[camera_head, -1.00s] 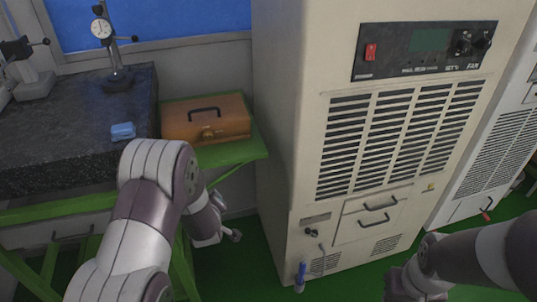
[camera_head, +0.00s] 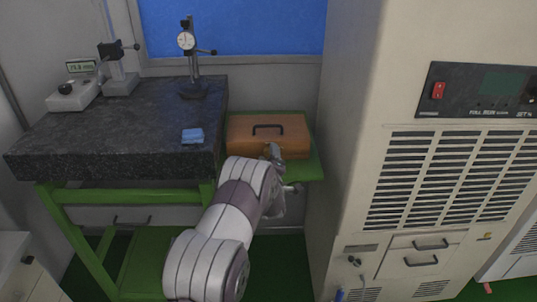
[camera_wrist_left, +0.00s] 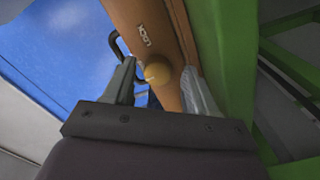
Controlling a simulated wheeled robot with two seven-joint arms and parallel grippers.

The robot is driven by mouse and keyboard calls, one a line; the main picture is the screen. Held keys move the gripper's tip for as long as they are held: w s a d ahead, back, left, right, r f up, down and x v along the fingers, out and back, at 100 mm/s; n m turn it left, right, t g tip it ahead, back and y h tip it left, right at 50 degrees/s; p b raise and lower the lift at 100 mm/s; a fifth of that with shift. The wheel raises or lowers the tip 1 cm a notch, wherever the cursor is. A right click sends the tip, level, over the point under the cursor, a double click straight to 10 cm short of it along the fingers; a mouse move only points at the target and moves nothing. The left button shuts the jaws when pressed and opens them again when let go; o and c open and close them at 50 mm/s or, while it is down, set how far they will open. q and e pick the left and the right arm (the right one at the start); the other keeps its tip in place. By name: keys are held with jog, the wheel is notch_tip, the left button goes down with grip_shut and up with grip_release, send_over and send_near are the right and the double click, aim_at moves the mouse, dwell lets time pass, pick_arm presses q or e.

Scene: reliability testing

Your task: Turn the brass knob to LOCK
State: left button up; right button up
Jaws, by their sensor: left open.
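The brown wooden box (camera_head: 290,133) with a black handle sits on a green shelf beside the granite block. Its brass knob (camera_wrist_left: 156,72) shows in the left wrist view as a round ball on the box front, near the word LOCK. My left gripper (camera_head: 275,153) is at the front of the box and covers the knob in the head view. In the left wrist view my left gripper (camera_wrist_left: 161,76) is open, with one finger on each side of the knob. I cannot tell whether either finger touches it. My right gripper is out of view.
The granite block (camera_head: 110,115) is left of the box, with a blue object (camera_head: 193,136) and a dial gauge stand (camera_head: 190,60) on it. A tall beige cabinet (camera_head: 350,120) stands close to the right of the box. Green table legs are below.

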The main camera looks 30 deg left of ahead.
pick_arm(q)
jog(key=shift+w+r, duration=0.15)
jog(key=c, duration=1.1)
jog(key=shift+o, duration=0.2)
